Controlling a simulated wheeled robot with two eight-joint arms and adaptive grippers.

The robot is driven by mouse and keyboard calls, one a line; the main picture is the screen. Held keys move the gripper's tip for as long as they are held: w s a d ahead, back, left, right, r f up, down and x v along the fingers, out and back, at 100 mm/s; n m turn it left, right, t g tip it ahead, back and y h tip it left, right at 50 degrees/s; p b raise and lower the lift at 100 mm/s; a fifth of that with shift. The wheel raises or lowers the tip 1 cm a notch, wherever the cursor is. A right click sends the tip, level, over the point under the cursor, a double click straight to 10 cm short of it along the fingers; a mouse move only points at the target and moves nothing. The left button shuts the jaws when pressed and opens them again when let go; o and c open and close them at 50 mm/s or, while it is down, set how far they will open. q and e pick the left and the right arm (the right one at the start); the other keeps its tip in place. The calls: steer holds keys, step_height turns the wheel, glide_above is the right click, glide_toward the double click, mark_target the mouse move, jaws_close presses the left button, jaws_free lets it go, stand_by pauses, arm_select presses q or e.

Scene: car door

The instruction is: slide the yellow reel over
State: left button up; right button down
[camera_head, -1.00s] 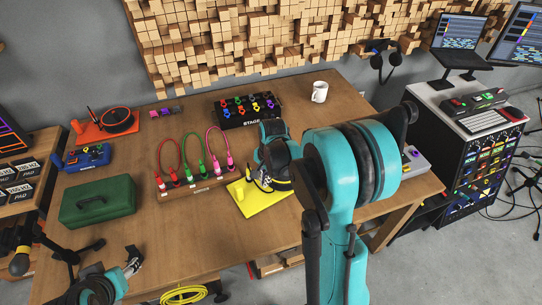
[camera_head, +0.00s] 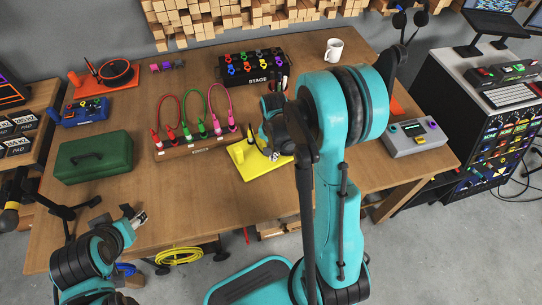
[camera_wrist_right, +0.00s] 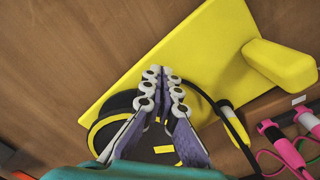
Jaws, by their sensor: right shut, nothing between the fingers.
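A yellow plate (camera_head: 262,168) with an upright yellow block (camera_head: 237,153) lies on the wooden table, and both the plate (camera_wrist_right: 200,55) and block (camera_wrist_right: 283,65) fill much of the right wrist view. A round black reel with a yellow rim (camera_wrist_right: 97,125) lies at the plate, partly hidden by my fingers. A black cable with a yellow sleeve (camera_wrist_right: 226,105) runs beside it. My right gripper (camera_wrist_right: 163,75) is shut and empty, its fingertips over the plate and reel; whether they touch is unclear. It shows partly hidden in the head view (camera_head: 272,145). My left gripper (camera_head: 138,219) is over the table's front edge.
A cable board (camera_head: 195,146) with red, green and pink cables stands left of the plate. A black pedalboard (camera_head: 252,72) and a white mug (camera_head: 334,50) stand behind, a grey box (camera_head: 412,137) to the right. A green case (camera_head: 94,157) stands left. The front-middle table is clear.

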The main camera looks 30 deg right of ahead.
steer(key=shift+w+d, duration=0.55)
steer(key=shift+d, duration=0.3)
steer(key=shift+w+d, duration=0.5)
steer(key=shift+d, duration=0.15)
steer(key=shift+w+d, duration=0.45)
steer(key=shift+d, duration=0.2)
steer(key=shift+a, duration=0.1)
steer(key=shift+s, duration=0.1)
